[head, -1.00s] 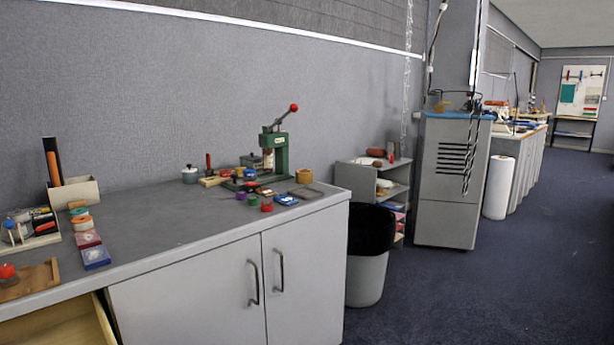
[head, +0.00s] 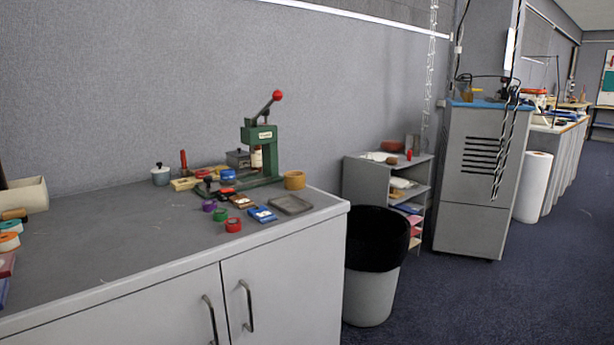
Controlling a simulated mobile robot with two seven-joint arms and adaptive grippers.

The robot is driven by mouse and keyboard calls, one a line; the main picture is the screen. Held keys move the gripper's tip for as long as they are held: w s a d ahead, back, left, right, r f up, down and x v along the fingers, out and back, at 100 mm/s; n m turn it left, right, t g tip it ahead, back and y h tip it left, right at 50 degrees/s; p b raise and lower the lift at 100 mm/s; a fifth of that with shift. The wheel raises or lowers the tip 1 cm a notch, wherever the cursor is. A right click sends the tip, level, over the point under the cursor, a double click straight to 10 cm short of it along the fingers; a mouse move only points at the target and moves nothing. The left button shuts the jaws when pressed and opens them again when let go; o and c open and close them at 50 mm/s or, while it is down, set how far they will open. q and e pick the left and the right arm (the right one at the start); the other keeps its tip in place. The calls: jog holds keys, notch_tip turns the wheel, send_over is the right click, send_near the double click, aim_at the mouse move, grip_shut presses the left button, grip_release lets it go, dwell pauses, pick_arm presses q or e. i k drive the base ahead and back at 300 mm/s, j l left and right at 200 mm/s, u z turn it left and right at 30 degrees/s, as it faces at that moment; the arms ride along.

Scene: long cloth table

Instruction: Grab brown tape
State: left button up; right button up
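A tan-brown roll that looks like brown tape (head: 294,180) stands on the grey counter (head: 130,243), right of the green hand press (head: 262,152) and behind a flat grey tray. Smaller rolls in purple (head: 209,205), green (head: 220,214) and red (head: 233,225) sit near the counter's front edge. Neither of my grippers shows in the head view.
A grey tray (head: 290,205), a blue packet (head: 262,214) and small brown boxes (head: 242,201) lie close to the roll. A black-lined bin (head: 370,283) and a grey shelf unit (head: 360,185) stand right of the counter. The counter's left middle is clear.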

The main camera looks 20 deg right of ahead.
aim_at(293, 179)
jog(key=i+l, duration=0.15)
jog(key=l, duration=0.3)
jog(key=i+l, duration=0.1)
jog(key=l, duration=0.3)
jog(key=i+l, duration=0.15)
jog(key=l, duration=0.3)
jog(key=i+l, duration=0.1)
jog(key=l, duration=0.35)
jog(key=i+l, duration=0.15)
jog(key=l, duration=0.25)
jog(key=i+l, duration=0.1)
jog(key=l, duration=0.35)
jog(key=i+l, duration=0.15)
jog(key=l, duration=0.3)
jog(key=i+l, duration=0.1)
jog(key=l, duration=0.3)
